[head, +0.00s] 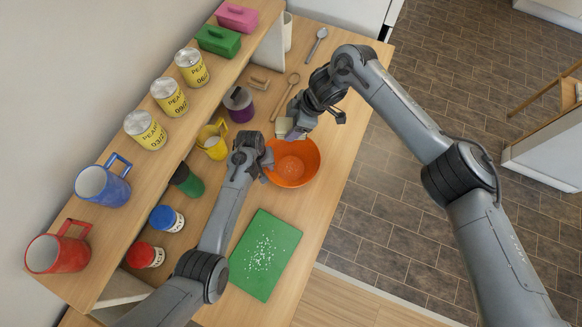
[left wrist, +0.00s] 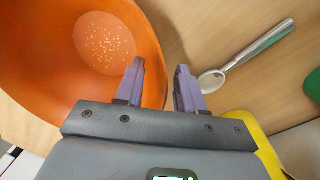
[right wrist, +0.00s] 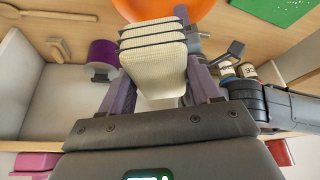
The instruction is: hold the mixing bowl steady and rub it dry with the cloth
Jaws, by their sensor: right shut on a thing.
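The orange mixing bowl (head: 292,163) stands on the wooden counter, with white specks on its inner bottom in the left wrist view (left wrist: 105,45). My left gripper (head: 266,167) is at the bowl's left side. In the left wrist view its fingers (left wrist: 160,68) are apart, one over the bowl's wall and one outside the rim; whether they touch it I cannot tell. My right gripper (head: 298,128) is shut on the folded white cloth (right wrist: 153,60), which has dark stripes. The cloth is beside the bowl's far rim; contact with the bowl is unclear.
A green board (head: 265,255) with white specks lies nearer on the counter. A metal utensil (left wrist: 250,57) lies beside the bowl. A purple pot (head: 239,104), yellow mug (head: 212,140) and green container (head: 187,181) stand left. The shelf holds several cans and mugs. A wooden spoon (head: 285,95) lies beyond.

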